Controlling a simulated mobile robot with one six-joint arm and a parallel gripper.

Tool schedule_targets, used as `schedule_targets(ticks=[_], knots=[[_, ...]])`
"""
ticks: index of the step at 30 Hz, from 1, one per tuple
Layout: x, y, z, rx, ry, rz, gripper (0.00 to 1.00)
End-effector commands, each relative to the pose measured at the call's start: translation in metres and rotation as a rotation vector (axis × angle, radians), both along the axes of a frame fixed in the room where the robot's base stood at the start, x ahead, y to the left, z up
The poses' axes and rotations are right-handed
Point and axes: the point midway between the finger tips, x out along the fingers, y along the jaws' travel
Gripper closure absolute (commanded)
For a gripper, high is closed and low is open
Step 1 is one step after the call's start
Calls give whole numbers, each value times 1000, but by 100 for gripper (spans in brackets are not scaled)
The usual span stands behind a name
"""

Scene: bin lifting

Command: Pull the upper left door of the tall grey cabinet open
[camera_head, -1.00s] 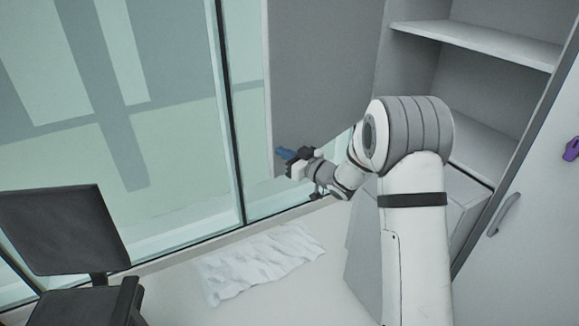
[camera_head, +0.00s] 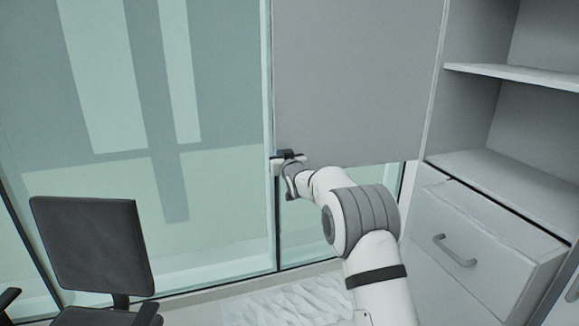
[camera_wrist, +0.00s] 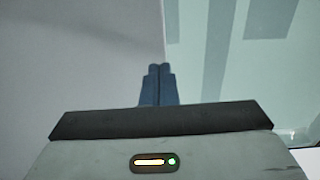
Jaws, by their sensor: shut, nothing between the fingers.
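The upper left door (camera_head: 355,80) is a flat grey panel standing swung open, to the left of the tall grey cabinet (camera_head: 431,145). The cabinet's upper compartment is exposed. My gripper (camera_head: 281,153) is at the door's lower free corner, on the left. In the wrist view my gripper (camera_wrist: 159,70) has its blue fingers together with nothing between them. The door's pale face (camera_wrist: 85,60) fills the left of that view, and its edge runs just above the fingertips. I cannot tell if they touch it. No handle of this door shows.
The cabinet has open shelves (camera_head: 515,74) and a lower drawer (camera_head: 480,245) with a grey handle. A black chair (camera_head: 92,245) stands at the left. A glass wall (camera_head: 215,120) is behind the door. A crumpled white sheet (camera_head: 290,302) lies on the floor.

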Motion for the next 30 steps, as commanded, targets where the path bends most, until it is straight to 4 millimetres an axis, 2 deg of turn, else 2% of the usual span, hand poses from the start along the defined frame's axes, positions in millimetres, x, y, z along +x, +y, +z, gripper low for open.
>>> schedule_targets(ticks=[6,20,26,30], knots=[[7,-2,-1,0,0,-18,100],[6,-4,0,-1,-1,-21,100],[-5,-9,-4,0,-2,-21,100],[-20,-15,-7,-1,-3,-21,100]])
